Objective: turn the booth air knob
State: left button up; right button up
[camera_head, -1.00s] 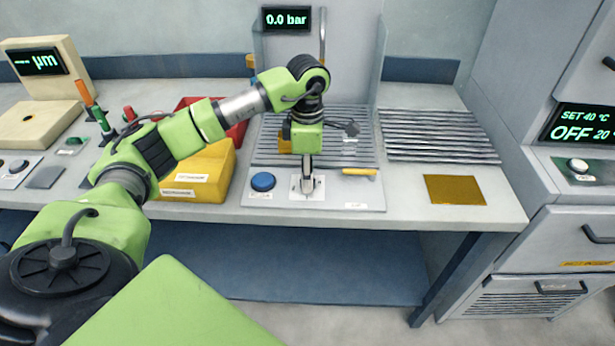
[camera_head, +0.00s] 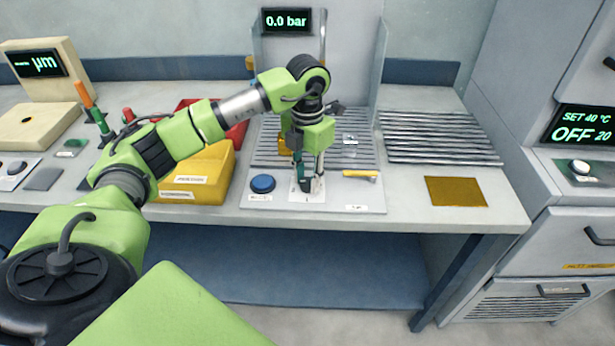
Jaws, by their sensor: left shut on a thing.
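The booth air knob sits on a white plate (camera_head: 296,196) at the front of the grey booth panel (camera_head: 335,203). My left gripper (camera_head: 306,186) points straight down over this plate and is shut on the knob, which its fingers mostly hide. The gripper is turned at an angle about its vertical axis. The pressure display (camera_head: 287,20) above the booth reads 0.0 bar. My right gripper is not in view.
Yellow bins (camera_head: 205,167) stand left of the booth. A slatted rack (camera_head: 440,138) and a gold plate (camera_head: 455,191) lie to the right.

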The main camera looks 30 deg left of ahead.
aim_at(307, 181)
pick_arm(q)
jog(key=shift+n, duration=0.9)
jog(key=o, duration=1.1)
notch_tip(307, 181, up, 12)
jog(key=shift+r, duration=0.1)
